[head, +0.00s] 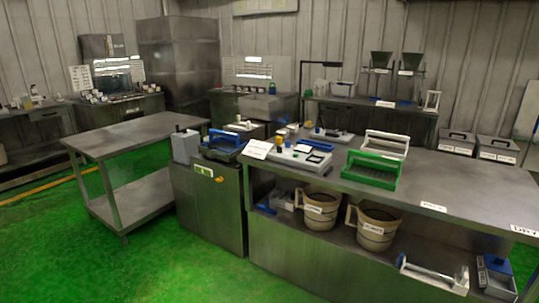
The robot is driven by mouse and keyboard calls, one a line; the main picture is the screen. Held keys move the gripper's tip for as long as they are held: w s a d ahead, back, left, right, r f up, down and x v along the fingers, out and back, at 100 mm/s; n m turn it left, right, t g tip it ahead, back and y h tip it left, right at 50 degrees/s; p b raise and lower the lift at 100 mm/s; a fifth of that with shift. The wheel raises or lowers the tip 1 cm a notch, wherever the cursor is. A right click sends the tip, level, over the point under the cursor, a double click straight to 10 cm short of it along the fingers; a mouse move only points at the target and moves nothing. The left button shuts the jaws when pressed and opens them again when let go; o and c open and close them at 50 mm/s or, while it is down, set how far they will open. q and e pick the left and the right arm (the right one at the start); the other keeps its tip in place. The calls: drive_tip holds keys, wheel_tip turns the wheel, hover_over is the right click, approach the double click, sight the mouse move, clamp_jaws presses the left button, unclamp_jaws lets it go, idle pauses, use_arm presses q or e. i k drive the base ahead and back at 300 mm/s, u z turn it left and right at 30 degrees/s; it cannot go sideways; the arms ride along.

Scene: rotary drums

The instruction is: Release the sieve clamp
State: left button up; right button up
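A blue-framed device (222,143), which may carry the sieve clamp, sits on top of a steel cabinet (216,215) left of centre. It is too small to tell whether its clamp is shut. A grey-white box (186,147) with a small upright post stands just left of it. A green rack (371,170) and a white-handled frame (386,144) stand on the long steel bench to the right. Neither of my grippers shows in the head view.
The long steel bench (460,185) runs right of the cabinet, with two beige buckets (376,227) on its lower shelf. A bare steel table (135,134) stands left. The green floor (60,240) is open at front left.

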sight(210, 145)
drive_tip(key=z, duration=0.45)
drive_tip(key=i, duration=0.45)
drive_tip(key=z, duration=1.05)
drive_tip(key=i, duration=2.05)
drive_tip(key=u, duration=0.8)
